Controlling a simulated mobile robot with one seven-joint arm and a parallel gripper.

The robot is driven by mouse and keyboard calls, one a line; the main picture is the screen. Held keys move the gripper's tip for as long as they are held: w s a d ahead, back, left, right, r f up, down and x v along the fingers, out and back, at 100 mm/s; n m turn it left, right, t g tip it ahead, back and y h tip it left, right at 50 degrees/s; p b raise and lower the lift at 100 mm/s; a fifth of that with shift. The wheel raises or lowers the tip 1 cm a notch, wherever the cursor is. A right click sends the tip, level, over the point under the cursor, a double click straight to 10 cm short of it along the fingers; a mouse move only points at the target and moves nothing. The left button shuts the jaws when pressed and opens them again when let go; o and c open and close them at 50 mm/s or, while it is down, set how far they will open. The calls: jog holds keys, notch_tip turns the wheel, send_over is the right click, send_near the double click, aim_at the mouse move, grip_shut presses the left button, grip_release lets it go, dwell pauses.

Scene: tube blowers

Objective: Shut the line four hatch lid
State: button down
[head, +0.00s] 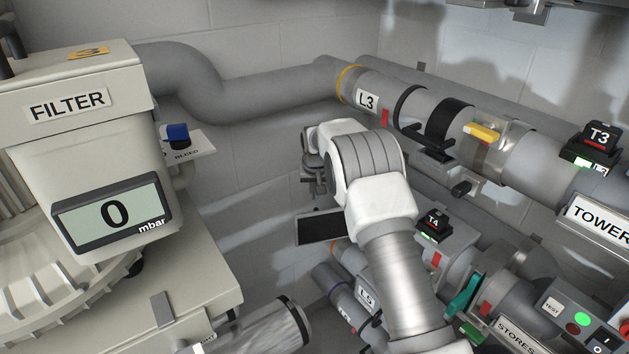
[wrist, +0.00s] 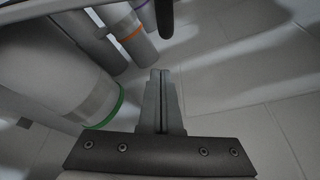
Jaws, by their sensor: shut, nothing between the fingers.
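A teal-green flap (head: 464,297), which looks like the line four hatch lid, stands steeply tilted on the pipe beside the T4 box (head: 434,225). Its hinge is too small to make out. No L4 label shows; my arm hides part of that pipe. My gripper (wrist: 161,73) is shut and empty in the wrist view, fingers together over a pale tiled surface. A wide grey pipe with a green ring (wrist: 119,102) lies to their left; no lid shows there. In the head view my arm hides the fingertips, which are left of the flap and apart from it.
The L3 pipe (head: 368,100) runs above, with a yellow lid (head: 481,131) lying flat and the T3 box (head: 597,141). The L5 pipe (head: 367,297) is low beside my arm. The filter housing (head: 95,150) fills the left. A button panel (head: 585,322) is at lower right.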

aim_at(328, 220)
jog(key=shift+s+r+p, duration=0.15)
jog(key=shift+s+p, duration=0.05)
jog(key=shift+s, duration=0.7)
jog(key=shift+s+r+p, duration=0.15)
jog(key=shift+s, duration=0.75)
jog(key=shift+s, duration=0.2)
